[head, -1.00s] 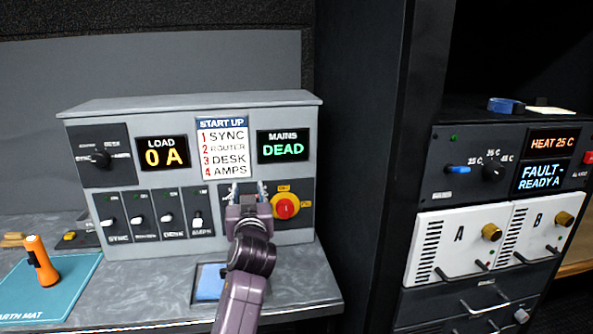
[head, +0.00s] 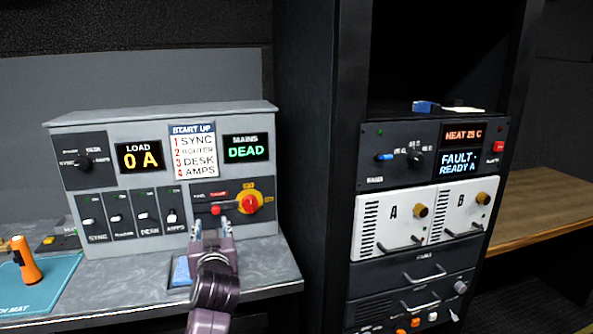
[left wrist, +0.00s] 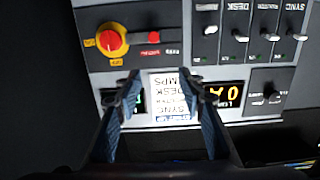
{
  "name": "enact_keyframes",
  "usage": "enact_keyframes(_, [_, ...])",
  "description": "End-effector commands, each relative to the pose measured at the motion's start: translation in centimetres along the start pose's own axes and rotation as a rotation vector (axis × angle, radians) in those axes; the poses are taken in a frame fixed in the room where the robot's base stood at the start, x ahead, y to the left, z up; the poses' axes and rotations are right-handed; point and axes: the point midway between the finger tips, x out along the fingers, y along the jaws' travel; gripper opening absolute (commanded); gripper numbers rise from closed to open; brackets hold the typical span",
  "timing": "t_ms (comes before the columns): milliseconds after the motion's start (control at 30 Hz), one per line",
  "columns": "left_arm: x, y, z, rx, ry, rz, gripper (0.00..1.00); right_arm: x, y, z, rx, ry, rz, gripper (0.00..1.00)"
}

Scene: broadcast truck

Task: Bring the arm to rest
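My left gripper (head: 211,228) is open and empty in front of the grey power panel (head: 160,112), over the counter's front part. Its two fingers also show apart in the left wrist view (left wrist: 162,85), with the panel upside down beyond them. The panel's red and yellow rotary switch (head: 249,204) is right of and above the gripper, apart from it. A small red knob (head: 215,210) is just beyond the fingertips; the head view does not settle the gap. The mains display (head: 245,148) reads DEAD and the load display (head: 139,157) reads 0 A. My right gripper is not in view.
A black rack with a heater unit (head: 372,170) and white A (head: 372,235) and B (head: 478,220) modules stands right. An orange torch (head: 25,262) stands on a teal mat (head: 50,285) at left. A wooden bench (head: 545,200) is far right.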

Motion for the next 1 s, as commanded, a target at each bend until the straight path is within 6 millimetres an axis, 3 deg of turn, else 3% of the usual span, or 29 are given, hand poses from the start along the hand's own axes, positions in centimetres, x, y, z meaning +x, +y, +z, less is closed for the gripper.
enact_keyframes(267, [-2.8, -2.8, 7.8, 0.023, -0.150, -0.010, 0.37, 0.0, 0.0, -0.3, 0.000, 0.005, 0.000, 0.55])
enact_keyframes(467, [-7.7, -5.7, 16.3, 0.062, -0.331, -0.001, 0.37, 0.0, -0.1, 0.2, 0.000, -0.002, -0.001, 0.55])
enact_keyframes(567, [-12.3, -7.5, 21.8, 0.096, -0.468, 0.022, 0.37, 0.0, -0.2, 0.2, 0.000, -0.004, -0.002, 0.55])
enact_keyframes(700, [-20.3, -9.6, 28.4, 0.154, -0.670, 0.083, 0.37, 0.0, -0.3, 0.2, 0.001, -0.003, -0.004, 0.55])
enact_keyframes(800, [-25.6, -10.6, 31.4, 0.194, -0.789, 0.136, 0.37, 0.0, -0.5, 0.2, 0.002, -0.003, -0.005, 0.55])
enact_keyframes(1000, [-33.5, -11.8, 34.4, 0.251, -0.952, 0.225, 0.37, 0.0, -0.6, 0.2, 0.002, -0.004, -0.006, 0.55])
